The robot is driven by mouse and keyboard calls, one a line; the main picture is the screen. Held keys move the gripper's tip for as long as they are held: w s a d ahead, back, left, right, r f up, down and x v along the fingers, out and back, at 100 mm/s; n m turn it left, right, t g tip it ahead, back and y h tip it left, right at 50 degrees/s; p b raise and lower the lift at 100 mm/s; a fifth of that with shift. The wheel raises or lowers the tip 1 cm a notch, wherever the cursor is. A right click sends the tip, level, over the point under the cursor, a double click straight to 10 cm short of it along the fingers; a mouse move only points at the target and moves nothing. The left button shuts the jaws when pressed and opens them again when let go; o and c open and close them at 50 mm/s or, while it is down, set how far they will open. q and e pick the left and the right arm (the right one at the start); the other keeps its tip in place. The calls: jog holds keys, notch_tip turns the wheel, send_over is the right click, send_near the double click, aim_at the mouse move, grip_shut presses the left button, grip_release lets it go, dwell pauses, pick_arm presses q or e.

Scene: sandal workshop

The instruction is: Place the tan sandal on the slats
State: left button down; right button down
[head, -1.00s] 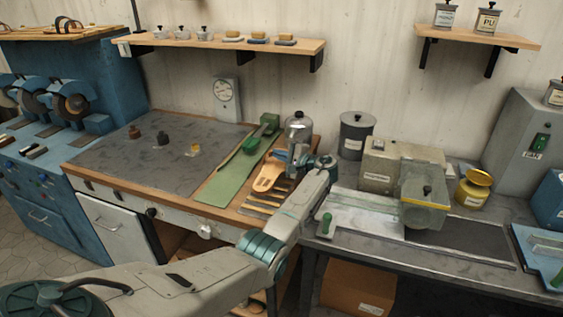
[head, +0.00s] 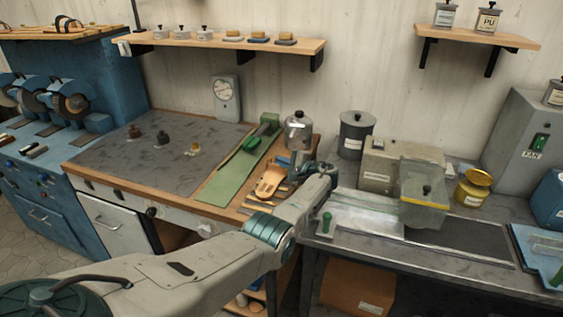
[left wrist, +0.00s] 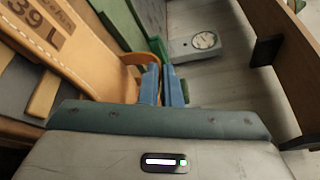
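The tan sandal (head: 268,184) is at the right end of the workbench, over the light wooden slats (head: 255,203). In the left wrist view the sandal (left wrist: 75,45) shows large at the left, marked "39 L", with a slat (left wrist: 44,97) beside its sole. My left gripper (head: 284,161) is at the sandal's far end. Its blue fingers (left wrist: 162,86) are close together at the sandal's edge and appear shut on it. Whether the sole touches every slat is hidden. My right gripper is not in view.
A green mat (head: 225,180) with a green tool (head: 252,144) lies left of the slats. A dial gauge (head: 226,98) stands behind. A grey machine (head: 390,165) is to the right. A shelf (head: 220,46) hangs above. The grey bench top (head: 150,170) is mostly clear.

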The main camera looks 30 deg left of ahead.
pick_arm(q)
jog(key=c, duration=1.6)
grip_release()
jog(key=shift+r+p, duration=0.15)
jog(key=shift+p, duration=0.15)
jog(key=p+v, duration=0.2)
jog(key=v, duration=1)
jog(key=shift+p, duration=0.3)
